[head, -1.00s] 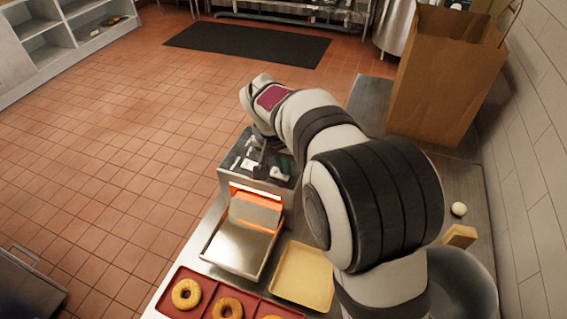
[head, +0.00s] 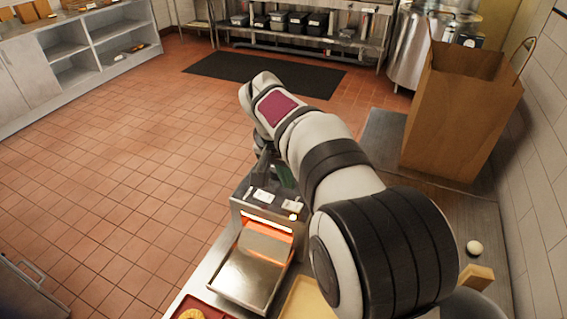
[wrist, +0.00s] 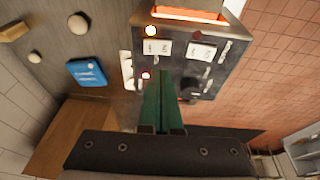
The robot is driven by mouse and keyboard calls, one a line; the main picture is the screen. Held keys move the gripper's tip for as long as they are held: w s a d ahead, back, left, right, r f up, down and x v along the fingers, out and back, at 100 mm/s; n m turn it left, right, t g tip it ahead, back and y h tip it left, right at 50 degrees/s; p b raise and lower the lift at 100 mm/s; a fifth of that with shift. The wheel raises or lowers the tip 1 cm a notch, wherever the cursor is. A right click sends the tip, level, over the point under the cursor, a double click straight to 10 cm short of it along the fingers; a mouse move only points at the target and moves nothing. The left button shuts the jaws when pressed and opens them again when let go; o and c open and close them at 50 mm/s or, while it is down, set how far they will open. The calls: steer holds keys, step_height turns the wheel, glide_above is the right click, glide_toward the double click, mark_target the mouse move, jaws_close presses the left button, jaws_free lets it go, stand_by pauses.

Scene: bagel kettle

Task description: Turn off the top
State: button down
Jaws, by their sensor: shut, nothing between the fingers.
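The toaster (head: 262,225) is a metal box with a glowing orange slot and a sloped metal chute in front. Its dark top panel (wrist: 213,80) carries two white labels, a black knob (wrist: 188,93), a white light (wrist: 152,30) and a red light (wrist: 146,75). My gripper (wrist: 163,76) is shut and empty, its green fingers over the panel beside the red light and left of the knob in the wrist view. Whether the fingertips touch the panel, I cannot tell. In the head view my arm hides most of the gripper.
A paper bag (head: 460,115) stands on the counter behind my arm at the right. A blue card (wrist: 87,73) and small white round things lie on the counter. A yellow tray (head: 305,300) and a red tray (head: 205,308) with a bagel are near the front. The floor at left is clear.

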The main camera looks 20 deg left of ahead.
steer(key=v, duration=0.8)
steer(key=shift+r, duration=0.3)
steer(key=shift+s, duration=0.1)
steer(key=shift+s+d+r, duration=0.1)
steer(key=shift+d, duration=0.6)
glide_toward(298, 205)
steer(key=x, duration=0.5)
steer(key=shift+w, duration=0.3)
steer(key=shift+f, duration=0.75)
